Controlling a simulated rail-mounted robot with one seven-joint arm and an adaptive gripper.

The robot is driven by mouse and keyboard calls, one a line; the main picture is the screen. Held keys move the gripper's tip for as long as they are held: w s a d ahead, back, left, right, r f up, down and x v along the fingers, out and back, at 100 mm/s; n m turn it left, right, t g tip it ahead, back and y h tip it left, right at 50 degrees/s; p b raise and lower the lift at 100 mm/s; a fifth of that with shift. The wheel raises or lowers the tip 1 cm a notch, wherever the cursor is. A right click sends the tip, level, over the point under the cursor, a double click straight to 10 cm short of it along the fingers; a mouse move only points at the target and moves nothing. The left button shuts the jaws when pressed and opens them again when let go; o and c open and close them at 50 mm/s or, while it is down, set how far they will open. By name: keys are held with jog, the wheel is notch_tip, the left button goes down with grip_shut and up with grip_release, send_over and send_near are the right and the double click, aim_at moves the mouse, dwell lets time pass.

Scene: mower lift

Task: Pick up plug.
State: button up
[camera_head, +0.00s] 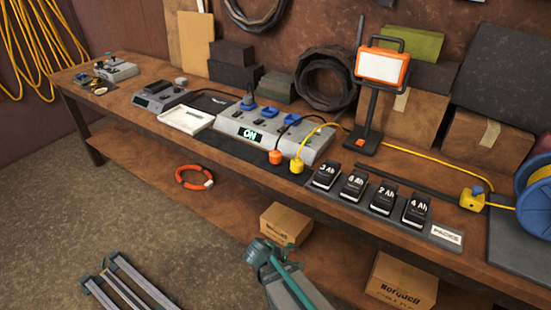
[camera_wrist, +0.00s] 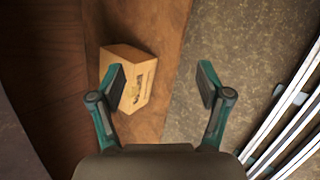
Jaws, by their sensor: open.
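A yellow plug (camera_head: 297,165) with a yellow cable hangs at the front of the grey power station (camera_head: 262,130), whose display reads ON. An orange plug (camera_head: 275,157) on a dark cable is just left of it. I cannot tell from the pictures which plug is meant. My gripper (camera_head: 268,252) is below and in front of the bench, well away from both plugs. In the wrist view my gripper (camera_wrist: 161,76) is open with nothing between its fingers. No plug shows in that view.
Several black battery packs (camera_head: 353,185) stand right of the plugs. An orange work lamp (camera_head: 382,66) stands behind. A yellow connector (camera_head: 472,199) and blue cable reel (camera_head: 538,190) are at right. A cardboard box (camera_head: 285,222) sits on the lower shelf, also in the wrist view (camera_wrist: 132,78).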

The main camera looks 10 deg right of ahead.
jog(key=w+a+r+n+t+h, duration=0.1)
jog(key=w+r+n+t, duration=0.25)
jog(key=w+r, duration=0.35)
jog(key=w+a+r+n+t+h, duration=0.1)
jog(key=w+a+r+n+t, duration=0.25)
jog(key=r, duration=0.55)
jog(key=n+t, duration=0.5)
jog(key=n, duration=0.7)
send_near(273, 158)
jog(key=x, duration=0.2)
jog(key=shift+h, duration=0.4)
jog(key=p+x, duration=0.1)
jog(key=x, duration=0.2)
jog(key=p+x, duration=0.1)
jog(key=x, duration=0.2)
jog(key=p+x, duration=0.1)
jog(key=x, duration=0.3)
jog(key=shift+w+a+f, duration=0.1)
jog(key=shift+f, duration=0.25)
jog(key=c, duration=1.3)
jog(key=shift+r, duration=0.1)
